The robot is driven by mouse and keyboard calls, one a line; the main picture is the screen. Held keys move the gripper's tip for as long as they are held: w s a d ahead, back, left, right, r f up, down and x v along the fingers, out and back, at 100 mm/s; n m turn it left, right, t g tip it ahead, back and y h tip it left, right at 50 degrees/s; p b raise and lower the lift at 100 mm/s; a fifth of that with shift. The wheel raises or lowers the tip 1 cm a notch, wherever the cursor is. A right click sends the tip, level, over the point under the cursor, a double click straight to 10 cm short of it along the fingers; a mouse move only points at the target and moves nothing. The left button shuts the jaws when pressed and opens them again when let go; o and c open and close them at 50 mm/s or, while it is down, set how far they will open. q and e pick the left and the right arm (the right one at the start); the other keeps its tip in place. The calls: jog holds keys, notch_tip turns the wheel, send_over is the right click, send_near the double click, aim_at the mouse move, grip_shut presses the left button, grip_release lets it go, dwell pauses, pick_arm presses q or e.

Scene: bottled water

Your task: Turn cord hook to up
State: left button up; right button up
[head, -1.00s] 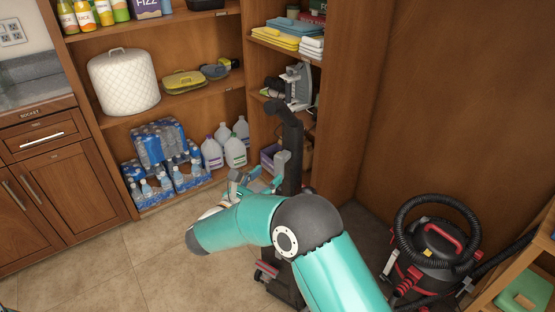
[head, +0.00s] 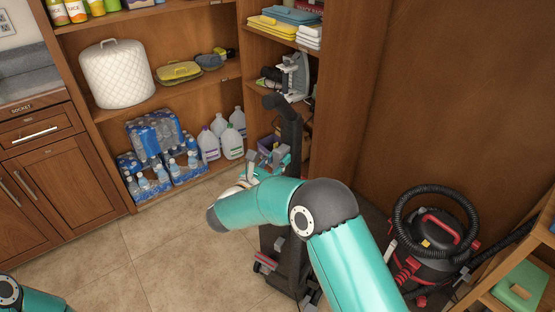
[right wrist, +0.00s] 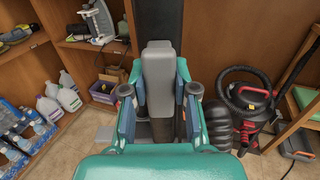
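A dark upright vacuum cleaner (head: 290,128) stands in front of the shelves in the head view. A grey, rounded block, which looks like its cord hook (right wrist: 159,80), stands in front of a dark upright post in the right wrist view. My right gripper (head: 270,160) is at the vacuum's body, partly hidden behind my own arm.
Shelves behind hold water bottle packs (head: 158,150), white jugs (head: 222,136) and a white quilted appliance cover (head: 117,75). A red and black canister vacuum (head: 432,240) stands at the right, beside a wooden rack (head: 532,268). The tiled floor at left centre is clear.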

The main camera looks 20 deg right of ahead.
grip_shut()
